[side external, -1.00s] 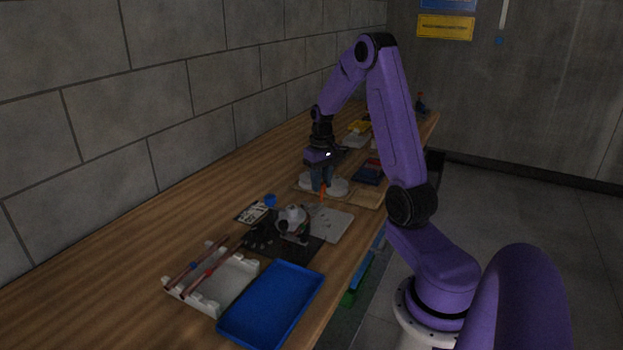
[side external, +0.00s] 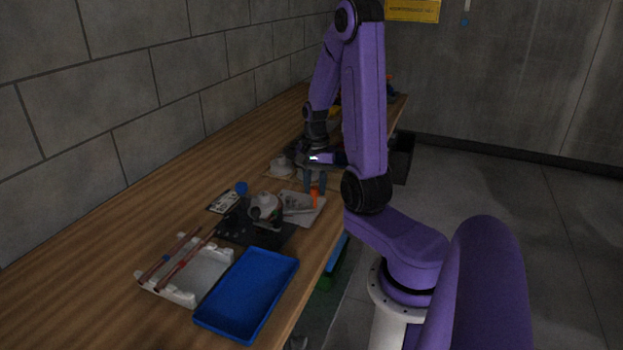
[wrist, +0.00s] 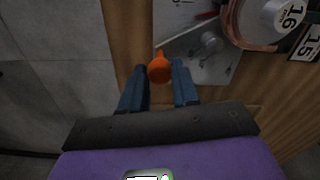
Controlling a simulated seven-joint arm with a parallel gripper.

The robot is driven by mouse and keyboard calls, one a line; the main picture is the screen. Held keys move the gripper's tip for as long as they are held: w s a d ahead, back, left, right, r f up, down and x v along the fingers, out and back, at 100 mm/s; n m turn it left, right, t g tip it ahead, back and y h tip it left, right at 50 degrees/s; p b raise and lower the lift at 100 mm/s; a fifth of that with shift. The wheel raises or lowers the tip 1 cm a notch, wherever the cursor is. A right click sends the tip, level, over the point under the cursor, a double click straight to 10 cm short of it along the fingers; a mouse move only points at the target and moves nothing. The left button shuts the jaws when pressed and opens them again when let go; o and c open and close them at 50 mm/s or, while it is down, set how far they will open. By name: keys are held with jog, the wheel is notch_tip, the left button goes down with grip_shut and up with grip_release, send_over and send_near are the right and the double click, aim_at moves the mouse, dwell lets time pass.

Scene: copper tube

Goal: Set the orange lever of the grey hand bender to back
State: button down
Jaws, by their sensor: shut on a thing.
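The orange lever (wrist: 159,68) sits between my two blue fingertips in the wrist view, and my gripper (wrist: 160,80) is shut on it. In the side external view, my gripper (side external: 315,185) points down, with the orange lever (side external: 315,197) low between its fingers. The lever is at the edge of a grey plate (side external: 308,216) near the front of the bench. The wrist view shows the grey plate (wrist: 225,68) beside the lever, with a round metal pivot (wrist: 208,41) on it. My fingers partly hide the lever, and its joint to the bender is unclear.
A white wheel marked 16 (wrist: 285,14) stands right of the plate in the wrist view. A blue tray (side external: 247,295), a white rack with reddish tubes (side external: 200,277) and a dark mat (side external: 240,228) lie nearer the camera. The bench's left side is clear.

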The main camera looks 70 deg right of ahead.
jog(key=shift+s+a+m, duration=0.25)
jog(key=shift+a+m, duration=0.4)
jog(key=shift+s+a+m, duration=0.25)
jog(key=shift+a+m, duration=0.4)
jog(key=c, duration=0.8)
grip_release()
jog(key=shift+a, duration=0.1)
jog(key=shift+r, duration=0.1)
notch_tip(320, 180, up, 17)
jog(key=shift+r, duration=0.15)
